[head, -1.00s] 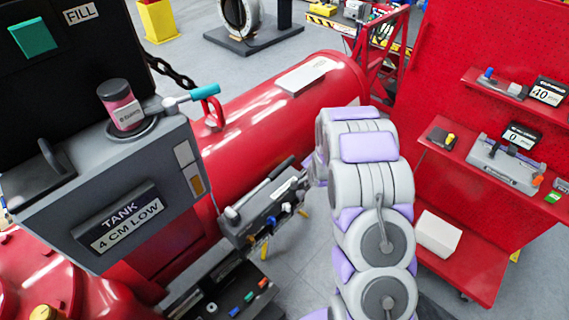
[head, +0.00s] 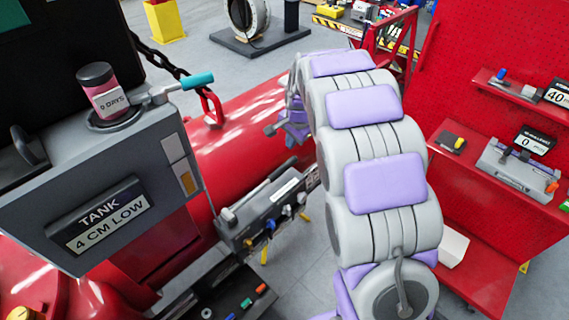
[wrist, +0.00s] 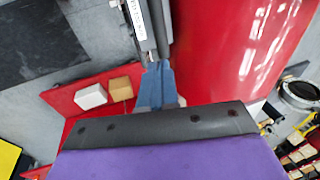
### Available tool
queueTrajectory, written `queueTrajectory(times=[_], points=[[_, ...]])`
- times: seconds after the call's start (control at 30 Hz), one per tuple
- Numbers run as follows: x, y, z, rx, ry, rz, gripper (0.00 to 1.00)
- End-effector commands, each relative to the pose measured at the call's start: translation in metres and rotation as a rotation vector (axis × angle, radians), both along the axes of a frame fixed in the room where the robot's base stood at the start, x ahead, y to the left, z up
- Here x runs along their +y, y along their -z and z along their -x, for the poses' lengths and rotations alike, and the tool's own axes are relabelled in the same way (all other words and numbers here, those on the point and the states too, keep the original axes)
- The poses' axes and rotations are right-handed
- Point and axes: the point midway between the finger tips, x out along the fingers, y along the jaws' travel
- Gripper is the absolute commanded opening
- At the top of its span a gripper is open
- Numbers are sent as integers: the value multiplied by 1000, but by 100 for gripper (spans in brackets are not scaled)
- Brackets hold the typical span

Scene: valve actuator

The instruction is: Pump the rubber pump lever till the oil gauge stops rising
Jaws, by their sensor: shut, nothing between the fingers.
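A lever with a teal grip (head: 197,80) sticks out to the right from the top of the grey tank box (head: 165,130); it looks like the pump lever. A panel on the box's front (head: 100,215) reads "TANK 4 CM LOW". A jar of pink fluid (head: 103,92) labelled "9 DAYS" stands on top of the box. My gripper (head: 273,130) is right of the teal grip and apart from it, above the red cylinder, partly hidden by my arm. In the wrist view my gripper's blue fingers (wrist: 158,70) are together and empty.
A large red cylinder (head: 245,110) lies behind. A grey unit with a bar and coloured knobs (head: 270,210) sits below my arm; part of a grey unit (wrist: 140,25) shows near my fingertips. Red shelves (head: 480,240) stand at the right.

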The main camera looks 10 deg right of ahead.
Motion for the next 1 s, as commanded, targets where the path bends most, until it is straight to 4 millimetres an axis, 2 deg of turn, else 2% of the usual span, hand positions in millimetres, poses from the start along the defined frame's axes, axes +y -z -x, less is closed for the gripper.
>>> queueTrajectory(times=[0.13, 0.27, 0.8, 1.0], points=[[5, -2, 3, 13, -9, -9, 0], [6, 11, -1, 17, -9, -9, 0], [14, 106, -26, 14, -7, -8, 0], [16, 124, -31, 12, -9, -9, 0]])
